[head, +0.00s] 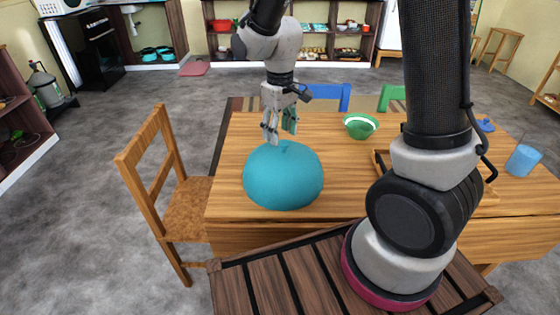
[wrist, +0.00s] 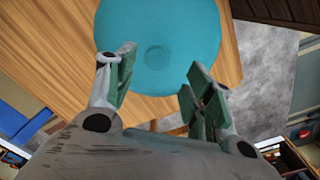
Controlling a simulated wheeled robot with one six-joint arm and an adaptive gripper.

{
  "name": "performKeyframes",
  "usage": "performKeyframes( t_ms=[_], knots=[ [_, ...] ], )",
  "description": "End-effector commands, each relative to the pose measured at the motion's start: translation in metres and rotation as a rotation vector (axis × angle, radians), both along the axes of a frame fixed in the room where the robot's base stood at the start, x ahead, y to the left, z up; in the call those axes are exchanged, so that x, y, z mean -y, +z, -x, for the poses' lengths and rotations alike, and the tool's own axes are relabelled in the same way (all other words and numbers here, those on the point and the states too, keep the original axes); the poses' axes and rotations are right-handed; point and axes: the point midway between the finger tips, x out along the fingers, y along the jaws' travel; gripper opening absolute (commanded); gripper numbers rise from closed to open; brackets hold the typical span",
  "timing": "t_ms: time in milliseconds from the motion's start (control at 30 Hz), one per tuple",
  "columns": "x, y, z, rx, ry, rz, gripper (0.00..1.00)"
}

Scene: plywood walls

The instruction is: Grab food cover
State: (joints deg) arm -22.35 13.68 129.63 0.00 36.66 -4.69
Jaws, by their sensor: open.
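The food cover is a teal dome (head: 283,178) on the left end of the wooden table, near its front edge. A small knob shows at its top. My gripper (head: 280,130) is above the knob in the head view, pointing down, with its fingers apart and nothing between them. In the wrist view the cover (wrist: 158,30) fills the top middle, with its round knob in sight. The two green-padded fingers of my gripper (wrist: 160,85) are spread below the knob in that picture. I cannot tell whether a fingertip touches the cover.
The wooden table (head: 228,150) also bears a green bowl (head: 360,126), a wooden tray (head: 380,165) partly behind my arm, and a blue cup (head: 523,160) at right. A wooden chair (head: 165,185) stands at the table's left. The tabletop between cover and bowl is clear.

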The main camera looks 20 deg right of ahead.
Motion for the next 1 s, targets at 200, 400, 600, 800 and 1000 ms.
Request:
performKeyframes(
  t_ms=[200, 400, 600, 800, 1000],
  knots=[
    [0.007, -0.034, 0.003, -0.004, -0.001, 0.002, 0.53],
    [0.007, -0.047, 0.003, -0.001, -0.001, 0.0, 0.53],
    [0.007, -0.046, 0.002, 0.0, -0.001, 0.0, 0.45],
    [0.007, -0.046, 0.002, 0.0, -0.001, 0.0, 0.09],
    [0.007, -0.046, 0.002, 0.0, -0.001, 0.0, 0.0]
  ],
)
